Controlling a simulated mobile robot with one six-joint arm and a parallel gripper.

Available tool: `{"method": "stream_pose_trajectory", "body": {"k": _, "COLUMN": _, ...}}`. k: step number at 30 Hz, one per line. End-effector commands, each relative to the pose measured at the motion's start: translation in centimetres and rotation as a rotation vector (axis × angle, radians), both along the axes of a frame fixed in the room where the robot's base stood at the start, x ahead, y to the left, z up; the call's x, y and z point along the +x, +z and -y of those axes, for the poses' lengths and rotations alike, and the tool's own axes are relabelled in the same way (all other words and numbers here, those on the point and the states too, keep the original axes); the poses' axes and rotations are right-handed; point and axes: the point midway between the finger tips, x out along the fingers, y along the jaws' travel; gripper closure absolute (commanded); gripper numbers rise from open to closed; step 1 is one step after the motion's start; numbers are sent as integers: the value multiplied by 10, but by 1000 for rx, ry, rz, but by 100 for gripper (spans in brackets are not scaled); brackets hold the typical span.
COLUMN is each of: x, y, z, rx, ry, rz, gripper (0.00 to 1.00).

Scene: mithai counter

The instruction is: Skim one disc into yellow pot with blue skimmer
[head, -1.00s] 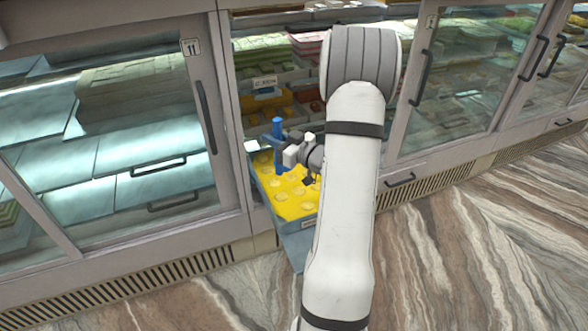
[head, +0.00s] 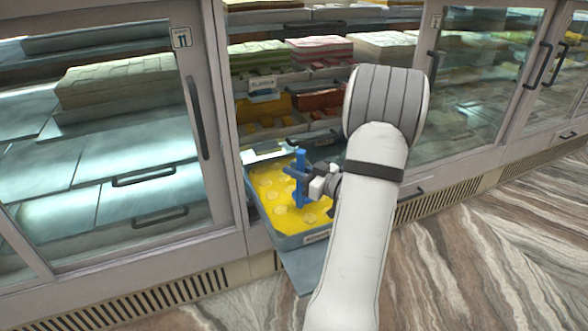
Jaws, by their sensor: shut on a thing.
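The blue skimmer (head: 300,188) stands upright over the yellow contents of a blue-grey drawer tray (head: 316,238). My gripper (head: 300,173) is shut on its handle. The skimmer's lower end is at or just above the yellow surface; I cannot tell which. Several pale yellow discs (head: 280,220) lie in the yellow contents, some near the skimmer. No separate yellow pot can be made out for certain.
The tray sits in an open bay of the glass-fronted counter, between a closed door (head: 195,115) at left and more doors at right. Shelves of stacked sweets (head: 320,48) rise behind it. The marble floor (head: 480,260) in front is clear.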

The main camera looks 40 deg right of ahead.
Motion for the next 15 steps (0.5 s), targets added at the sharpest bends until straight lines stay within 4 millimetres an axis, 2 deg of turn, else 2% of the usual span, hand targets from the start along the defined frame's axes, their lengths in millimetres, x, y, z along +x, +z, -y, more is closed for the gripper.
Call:
{"method": "stream_pose_trajectory", "body": {"k": 1, "x": 0, "y": -15, "z": 0, "rx": 1, "ry": -1, "rz": 0, "gripper": 100}}
{"method": "stream_pose_trajectory", "body": {"k": 3, "x": 0, "y": -26, "z": 1, "rx": 2, "ry": -2, "rz": -1, "gripper": 100}}
{"method": "stream_pose_trajectory", "body": {"k": 15, "x": -1, "y": -79, "z": 1, "rx": 0, "ry": -3, "rz": 0, "gripper": 100}}
